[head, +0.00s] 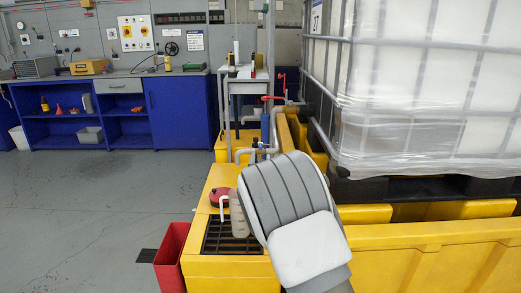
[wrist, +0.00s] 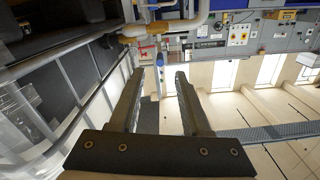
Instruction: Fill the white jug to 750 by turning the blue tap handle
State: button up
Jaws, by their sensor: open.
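A pale, off-white upright vessel (head: 238,214), which looks like the white jug, stands at the grating on the yellow stand, partly hidden by my arm. Its marks and level cannot be read. A small blue handle (head: 256,143) sits on the pipework above and behind it. In the wrist view a small blue piece (wrist: 160,61) shows just beyond the fingertips; I cannot tell if it is that handle. My gripper (wrist: 161,72) is open with nothing between its fingers. It is out of sight in the head view, where my arm covers the middle.
A large caged white tank (head: 420,90) stands at the right behind yellow containment walls (head: 430,235). A red bin (head: 172,258) is beside the yellow stand (head: 210,265). A red-handled valve (head: 270,98) is further back. A blue workbench (head: 178,110) lines the back left; the left floor is clear.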

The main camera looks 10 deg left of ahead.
aim_at(261, 146)
jog(key=shift+w+a, duration=0.2)
jog(key=shift+w, duration=1.1)
jog(key=shift+w+a, duration=0.25)
jog(key=shift+w, duration=1.05)
jog(key=shift+w+a, duration=0.2)
jog(key=shift+w, duration=1.1)
jog(key=shift+c, duration=0.3)
grip_shut()
